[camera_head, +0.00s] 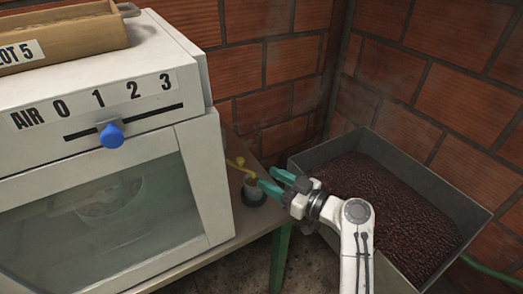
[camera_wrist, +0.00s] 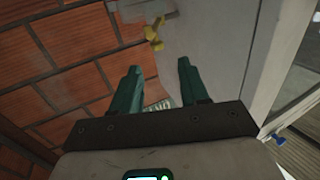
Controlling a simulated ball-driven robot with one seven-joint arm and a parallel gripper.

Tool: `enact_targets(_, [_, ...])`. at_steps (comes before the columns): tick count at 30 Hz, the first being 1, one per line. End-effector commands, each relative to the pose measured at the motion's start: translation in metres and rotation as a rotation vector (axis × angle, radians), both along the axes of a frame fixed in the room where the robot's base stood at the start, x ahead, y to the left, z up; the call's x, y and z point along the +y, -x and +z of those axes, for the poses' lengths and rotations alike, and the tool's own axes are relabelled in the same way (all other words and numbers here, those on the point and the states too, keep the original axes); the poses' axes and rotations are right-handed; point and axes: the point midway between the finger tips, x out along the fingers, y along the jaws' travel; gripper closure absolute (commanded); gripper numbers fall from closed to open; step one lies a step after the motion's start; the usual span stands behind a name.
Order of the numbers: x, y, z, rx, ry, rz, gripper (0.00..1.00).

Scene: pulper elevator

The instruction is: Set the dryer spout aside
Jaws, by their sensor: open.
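A small yellow fitting (camera_head: 238,166) on the wooden stand beside the white dryer (camera_head: 190,170) may be the dryer spout; no label shows on it. A small dark cup-like piece (camera_head: 254,193) sits just below it. My gripper (camera_head: 272,181) is open, with teal fingers pointing left toward the cup-like piece, close to it; whether they touch I cannot tell. In the wrist view my gripper (camera_wrist: 158,68) shows empty. The yellow fitting (camera_wrist: 155,33) lies beyond the fingertips there. A pale ridged patch (camera_wrist: 158,105) shows between the fingers.
A metal bin (camera_head: 455,205) of dark red beans stands at the right, beneath my arm. The dryer has a blue slider knob (camera_head: 112,134) and a wooden tray (camera_head: 60,38) on top. Brick walls (camera_head: 265,70) close off the back.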

Motion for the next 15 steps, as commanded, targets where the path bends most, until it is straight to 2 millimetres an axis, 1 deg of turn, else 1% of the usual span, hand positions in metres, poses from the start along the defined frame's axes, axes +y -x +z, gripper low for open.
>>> enact_targets(1, [0.005, -0.003, 0.003, -0.012, -0.015, 0.002, 0.56])
enact_targets(3, [0.009, -0.006, 0.005, -0.018, -0.023, 0.001, 0.56])
enact_targets(5, [0.013, -0.009, 0.006, -0.020, -0.023, 0.001, 0.56])
enact_targets(8, [0.025, -0.016, 0.007, -0.019, -0.023, 0.003, 0.56])
enact_targets(15, [0.061, -0.040, 0.006, -0.017, -0.022, 0.003, 0.56])
